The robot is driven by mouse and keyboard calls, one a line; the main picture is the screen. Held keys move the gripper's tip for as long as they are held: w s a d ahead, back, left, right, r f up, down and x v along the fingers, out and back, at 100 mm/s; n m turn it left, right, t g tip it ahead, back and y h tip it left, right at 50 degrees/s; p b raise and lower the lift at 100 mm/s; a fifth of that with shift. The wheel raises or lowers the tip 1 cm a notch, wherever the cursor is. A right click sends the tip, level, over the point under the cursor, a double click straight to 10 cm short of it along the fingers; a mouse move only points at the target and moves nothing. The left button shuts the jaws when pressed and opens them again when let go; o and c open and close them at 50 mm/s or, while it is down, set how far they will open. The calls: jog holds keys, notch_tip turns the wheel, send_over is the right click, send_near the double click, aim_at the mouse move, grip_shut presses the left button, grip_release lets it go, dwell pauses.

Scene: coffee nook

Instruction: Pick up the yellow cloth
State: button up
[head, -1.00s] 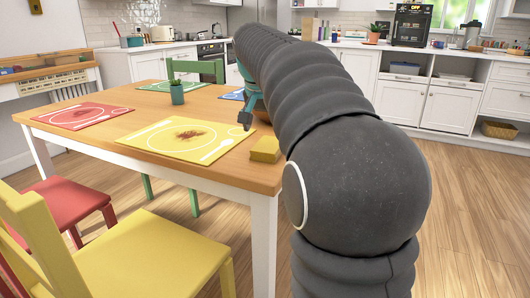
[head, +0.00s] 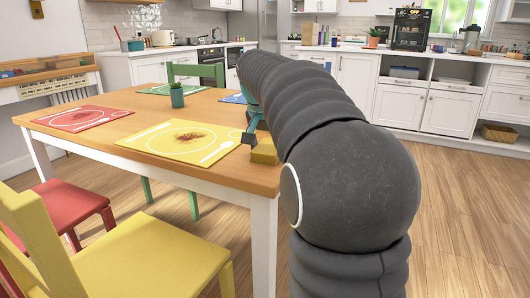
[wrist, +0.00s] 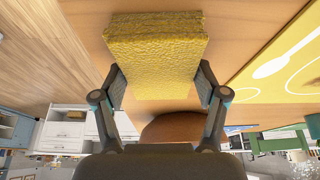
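The yellow cloth (head: 264,152) is a thick, rough-textured block on the wooden table (head: 235,172) near its right edge. In the wrist view the cloth (wrist: 155,40) lies just ahead of my gripper (wrist: 160,78). The two fingers are spread apart, one toward each side of the cloth's near end. I see no clear grip on it. In the head view my gripper (head: 250,136) is low beside the cloth, and my arm hides part of this area.
A stained yellow placemat (head: 160,147) lies left of the cloth. A red placemat (head: 75,119), a green placemat (head: 165,88) and a potted plant (head: 177,96) are farther off. A brown rounded object (wrist: 175,128) shows near my gripper. A yellow chair (head: 150,255) stands in front.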

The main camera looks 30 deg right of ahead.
aim_at(268, 146)
notch_tip(268, 146, up, 10)
jog(key=p, duration=0.2)
jog(key=shift+p, duration=0.3)
dwell(0.3)
